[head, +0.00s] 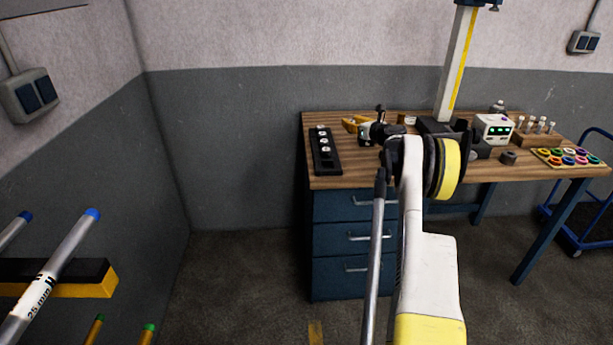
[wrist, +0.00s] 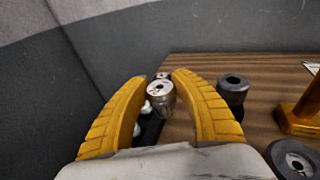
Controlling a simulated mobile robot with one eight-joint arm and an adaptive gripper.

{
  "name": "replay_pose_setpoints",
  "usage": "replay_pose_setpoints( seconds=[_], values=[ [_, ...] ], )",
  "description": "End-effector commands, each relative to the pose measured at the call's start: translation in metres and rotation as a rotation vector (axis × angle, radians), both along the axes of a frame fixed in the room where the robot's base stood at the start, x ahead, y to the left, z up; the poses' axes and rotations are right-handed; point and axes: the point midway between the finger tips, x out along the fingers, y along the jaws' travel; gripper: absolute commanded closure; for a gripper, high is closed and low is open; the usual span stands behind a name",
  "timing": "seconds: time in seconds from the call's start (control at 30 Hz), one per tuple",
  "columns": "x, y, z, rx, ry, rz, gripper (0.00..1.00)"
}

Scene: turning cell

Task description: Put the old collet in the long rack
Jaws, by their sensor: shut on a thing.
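The old collet (wrist: 160,92), a short silver cylinder with a hole in its top, sits between the yellow fingertips of my gripper (wrist: 158,82) in the wrist view. My gripper is shut on it. The long rack (head: 328,166) is a narrow black block at the left end of the bench, with several pale round pieces along it. In the wrist view the rack (wrist: 152,130) shows partly below and behind the collet, and my fingers hide some of it. In the head view my gripper (head: 349,123) is just right of the rack; I cannot make out the collet there.
The wooden bench (head: 345,181) also carries a dark ringed cylinder (wrist: 233,88), a white device with a green display (head: 494,129), a small wooden rack (head: 536,139) and a board of coloured rings (head: 568,157). A column (head: 457,65) rises behind. Bars on a holder (head: 60,285) stand at left.

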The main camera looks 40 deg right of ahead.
Motion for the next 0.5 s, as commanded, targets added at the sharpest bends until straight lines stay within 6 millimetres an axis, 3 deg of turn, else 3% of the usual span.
replay_pose_setpoints(
  seconds=[0.17,0.5],
  values=[
    [-0.002,0.012,-0.013,0.0,0.0,-0.001,1.0],
    [-0.01,0.092,-0.062,0.001,0.0,0.001,1.0]
  ],
)
